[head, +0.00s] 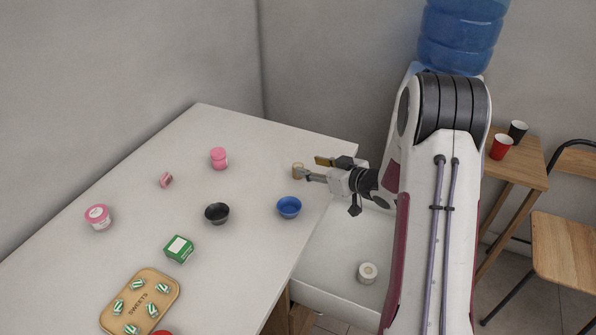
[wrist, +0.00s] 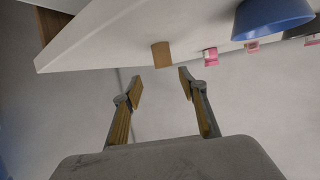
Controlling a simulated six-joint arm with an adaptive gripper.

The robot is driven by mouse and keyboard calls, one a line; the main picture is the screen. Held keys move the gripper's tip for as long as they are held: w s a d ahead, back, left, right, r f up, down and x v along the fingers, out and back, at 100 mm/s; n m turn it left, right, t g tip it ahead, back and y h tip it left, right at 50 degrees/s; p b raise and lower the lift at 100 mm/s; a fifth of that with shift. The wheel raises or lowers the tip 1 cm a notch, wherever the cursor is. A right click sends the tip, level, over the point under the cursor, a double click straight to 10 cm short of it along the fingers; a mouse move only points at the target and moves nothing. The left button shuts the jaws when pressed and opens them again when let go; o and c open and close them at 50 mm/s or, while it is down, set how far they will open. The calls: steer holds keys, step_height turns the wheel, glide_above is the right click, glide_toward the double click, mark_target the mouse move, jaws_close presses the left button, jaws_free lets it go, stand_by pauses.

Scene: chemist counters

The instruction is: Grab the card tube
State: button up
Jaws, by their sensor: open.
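The card tube (head: 297,170) is a small tan-brown cylinder standing on the white counter near its far right corner. In the wrist view, which shows the scene upside down, the tube (wrist: 162,55) stands just beyond the fingertips and roughly centred between them. My gripper (head: 313,168) reaches in from the right, low over the counter, with its fingers pointing at the tube. In the wrist view my gripper (wrist: 161,82) is open and empty, with a clear gap between the fingers. The tube appears just ahead of the fingers, apart from them.
A blue bowl (head: 289,207) stands in front of the tube, with a black bowl (head: 217,213) to its left. A pink jar (head: 219,158) stands farther left. A green box (head: 179,249) and a sweets tray (head: 165,287) are nearer. A pale roll (head: 367,272) lies on a lower surface.

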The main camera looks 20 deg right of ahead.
steer(key=shift+w+a+f, duration=0.2)
steer(key=shift+w, duration=0.15)
steer(key=shift+s+a+f+x, duration=0.1)
steer(key=shift+x, duration=0.75)
steer(key=shift+s+a+f+x, duration=0.1)
steer(key=shift+x, duration=0.8)
steer(key=shift+s+a+f+x, duration=0.1)
steer(key=shift+a+f+x, duration=0.05)
steer(key=shift+x, duration=0.7)
steer(key=c, duration=0.8)
